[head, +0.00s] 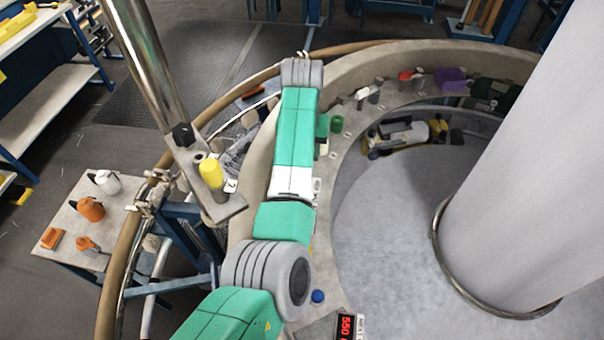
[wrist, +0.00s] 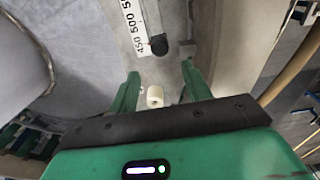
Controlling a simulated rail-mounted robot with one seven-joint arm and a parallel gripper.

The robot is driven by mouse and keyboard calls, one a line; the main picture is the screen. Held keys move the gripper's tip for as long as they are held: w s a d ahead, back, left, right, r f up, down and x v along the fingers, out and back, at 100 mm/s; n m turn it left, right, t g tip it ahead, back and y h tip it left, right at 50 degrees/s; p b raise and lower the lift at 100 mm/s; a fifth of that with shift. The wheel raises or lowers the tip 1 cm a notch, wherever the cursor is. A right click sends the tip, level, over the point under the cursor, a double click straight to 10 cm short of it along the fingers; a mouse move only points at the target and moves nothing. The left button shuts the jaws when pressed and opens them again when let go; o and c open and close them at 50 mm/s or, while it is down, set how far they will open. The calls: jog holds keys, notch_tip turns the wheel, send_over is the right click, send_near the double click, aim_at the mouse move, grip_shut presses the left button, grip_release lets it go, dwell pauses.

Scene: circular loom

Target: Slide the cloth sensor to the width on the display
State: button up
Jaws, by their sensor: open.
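The red-lit display (head: 346,327) at the bottom of the head view reads 550, its edge cut off by the frame. In the wrist view a white scale strip (wrist: 133,22) shows 450, 500 and the start of another number. A small pale roller (wrist: 155,96) lies between my fingers as seen from the wrist. I cannot tell which of these belongs to the cloth sensor. My gripper (wrist: 160,70) is open, its green fingers apart and holding nothing. The arm hides it in the head view.
A thick upright white column (head: 510,170) stands right.

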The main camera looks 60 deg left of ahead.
jog(key=shift+s+d+f, duration=0.1)
jog(key=shift+s+f, duration=0.1)
jog(key=shift+s, duration=0.05)
notch_tip(320, 180, down, 8)
jog(key=shift+w+r, duration=0.1)
grip_shut()
dwell(1.5)
